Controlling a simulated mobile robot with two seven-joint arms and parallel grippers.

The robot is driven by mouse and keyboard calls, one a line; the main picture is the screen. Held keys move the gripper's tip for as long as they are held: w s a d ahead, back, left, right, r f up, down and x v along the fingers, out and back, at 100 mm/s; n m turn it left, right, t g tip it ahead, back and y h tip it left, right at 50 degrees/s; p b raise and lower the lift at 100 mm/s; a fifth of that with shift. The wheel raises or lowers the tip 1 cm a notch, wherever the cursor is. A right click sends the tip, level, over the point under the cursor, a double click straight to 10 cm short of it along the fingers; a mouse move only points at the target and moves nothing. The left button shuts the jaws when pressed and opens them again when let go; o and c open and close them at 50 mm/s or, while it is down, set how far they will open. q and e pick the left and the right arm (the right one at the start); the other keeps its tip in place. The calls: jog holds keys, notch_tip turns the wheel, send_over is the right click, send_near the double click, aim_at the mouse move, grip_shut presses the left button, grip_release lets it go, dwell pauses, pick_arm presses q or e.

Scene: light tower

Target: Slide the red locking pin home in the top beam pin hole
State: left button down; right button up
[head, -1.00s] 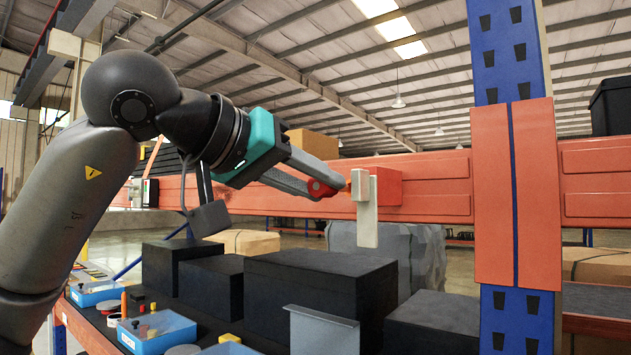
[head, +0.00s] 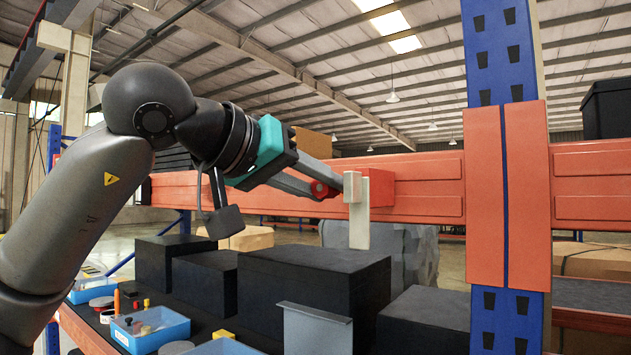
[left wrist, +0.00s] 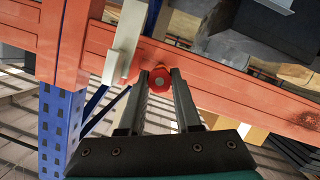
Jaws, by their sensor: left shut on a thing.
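The red locking pin (head: 320,188) is held at the fingertips of my left gripper (head: 328,184). In the left wrist view its red, roughly hexagonal head (left wrist: 161,80) sits between the two fingers (left wrist: 160,76). The gripper is shut on it. The pin lies close beside a pale bracket (head: 358,225) on the orange top beam (head: 430,190); the bracket also shows in the left wrist view (left wrist: 124,45). The pin hole is hidden, so I cannot tell how deep the pin sits. My right gripper is in neither current view.
A blue upright (head: 505,60) with an orange plate (head: 505,190) stands right of the bracket. Below are black boxes (head: 315,290), a grey bent sheet (head: 315,330) and a blue tray of small parts (head: 150,330). Open air lies below the gripper.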

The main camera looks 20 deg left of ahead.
pick_arm(q)
jog(key=shift+w+d+p, duration=0.2)
jog(key=shift+w+p, duration=0.05)
jog(key=shift+w, duration=0.25)
jog(key=shift+w+d+p, duration=0.15)
jog(key=shift+w+p, duration=0.1)
jog(key=shift+w, duration=0.25)
jog(key=c, duration=0.5)
grip_release()
jog(key=shift+s, duration=0.1)
jog(key=shift+v, duration=3.95)
